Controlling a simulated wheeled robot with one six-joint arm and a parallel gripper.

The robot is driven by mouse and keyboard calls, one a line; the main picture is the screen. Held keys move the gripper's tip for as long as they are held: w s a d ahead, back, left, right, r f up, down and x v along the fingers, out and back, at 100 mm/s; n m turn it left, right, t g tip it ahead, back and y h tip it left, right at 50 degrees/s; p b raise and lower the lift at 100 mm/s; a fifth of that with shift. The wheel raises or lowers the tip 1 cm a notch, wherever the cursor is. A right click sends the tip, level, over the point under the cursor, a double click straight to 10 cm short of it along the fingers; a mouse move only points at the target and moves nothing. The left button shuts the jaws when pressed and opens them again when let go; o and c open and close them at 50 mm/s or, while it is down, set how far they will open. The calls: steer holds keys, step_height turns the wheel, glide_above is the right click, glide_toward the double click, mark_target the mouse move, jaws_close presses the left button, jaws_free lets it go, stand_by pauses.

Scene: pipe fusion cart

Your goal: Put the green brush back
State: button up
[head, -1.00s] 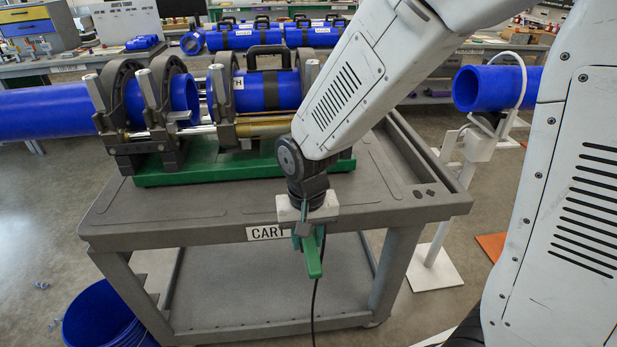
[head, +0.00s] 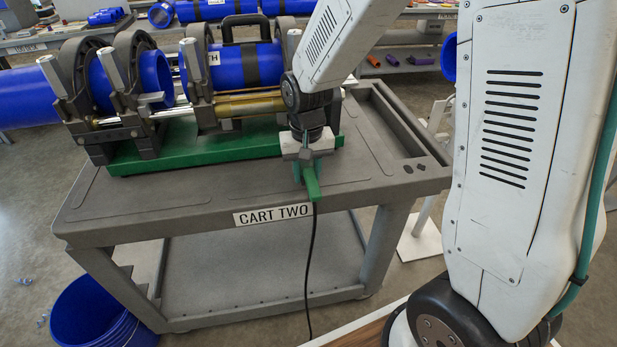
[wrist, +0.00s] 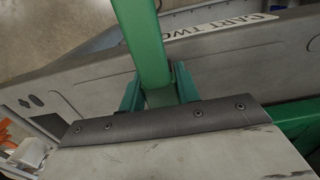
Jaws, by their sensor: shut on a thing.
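My gripper (head: 307,170) is shut on a green bar-like thing, which I take to be the green brush (head: 312,188). In the head view it points down from the jaws, in front of the cart's near edge. In the wrist view the brush (wrist: 143,40) runs between the two green fingers of my gripper (wrist: 158,97) and out of the top of the picture. No bristles show. The grey cart (head: 130,220) is just beyond, with its "CART TWO" label (head: 273,215) below and left of the gripper.
On the cart stands a pipe clamp machine (head: 130,105) on a green base (head: 205,148), holding blue pipe (head: 25,98). The cart's right side has an empty-looking tray recess (head: 395,125). A blue bucket (head: 90,312) stands at lower left. A black cable (head: 310,270) hangs before the cart.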

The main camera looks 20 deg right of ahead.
steer(key=shift+w+d, duration=0.3)
steer(key=shift+w, duration=0.15)
steer(key=shift+w+d+f, duration=0.1)
steer(key=shift+w+f, duration=0.1)
steer(key=shift+f, duration=1.65)
steer(key=shift+f, duration=0.1)
steer(key=o, duration=1.1)
